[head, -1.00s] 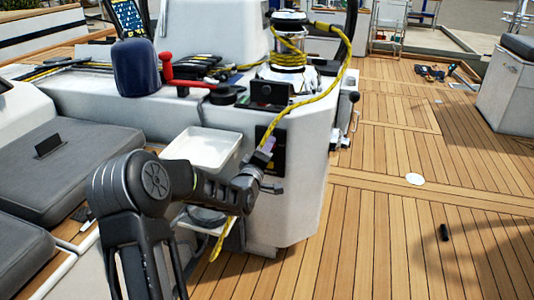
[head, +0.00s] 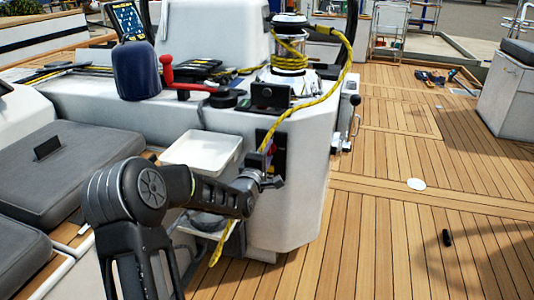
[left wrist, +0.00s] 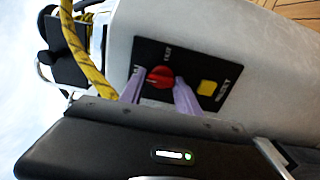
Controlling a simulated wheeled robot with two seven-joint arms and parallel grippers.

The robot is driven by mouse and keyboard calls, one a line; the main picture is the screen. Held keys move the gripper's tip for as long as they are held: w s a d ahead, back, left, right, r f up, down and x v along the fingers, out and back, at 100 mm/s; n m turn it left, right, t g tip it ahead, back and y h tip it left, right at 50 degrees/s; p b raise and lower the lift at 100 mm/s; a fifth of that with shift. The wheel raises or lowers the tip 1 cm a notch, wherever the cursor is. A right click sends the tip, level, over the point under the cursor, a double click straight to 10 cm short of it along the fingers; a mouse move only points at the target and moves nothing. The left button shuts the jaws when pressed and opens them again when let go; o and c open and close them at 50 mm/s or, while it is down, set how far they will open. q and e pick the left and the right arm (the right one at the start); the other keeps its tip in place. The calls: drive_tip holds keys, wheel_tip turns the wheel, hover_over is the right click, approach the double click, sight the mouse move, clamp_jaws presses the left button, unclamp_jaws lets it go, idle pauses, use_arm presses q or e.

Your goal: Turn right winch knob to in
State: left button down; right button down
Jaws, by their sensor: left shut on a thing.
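The red round winch knob (left wrist: 160,77) sits on a black panel (left wrist: 190,62) on the white console's side, in the left wrist view. My left gripper (left wrist: 160,92) has its two pale purple fingers on either side of the knob and is shut on it. Small white lettering surrounds the knob; it is too small to read surely. In the head view my left gripper (head: 267,160) reaches the black panel (head: 279,152), and its hand hides much of the panel. My right gripper is in neither view.
A yellow square button (left wrist: 207,87) marked RESET is beside the knob. A yellow rope (head: 318,101) runs from the winch (head: 289,50) down past the panel. A white tray (head: 202,152) is left of the panel. The wooden deck to the right is mostly clear.

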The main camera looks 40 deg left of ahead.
use_arm(q)
drive_tip(key=c, duration=0.9)
unclamp_jaws()
drive_tip(key=p+v, duration=0.2)
drive_tip(key=v, duration=0.5)
drive_tip(key=shift+s+d, duration=0.15)
drive_tip(key=shift+s, duration=0.25)
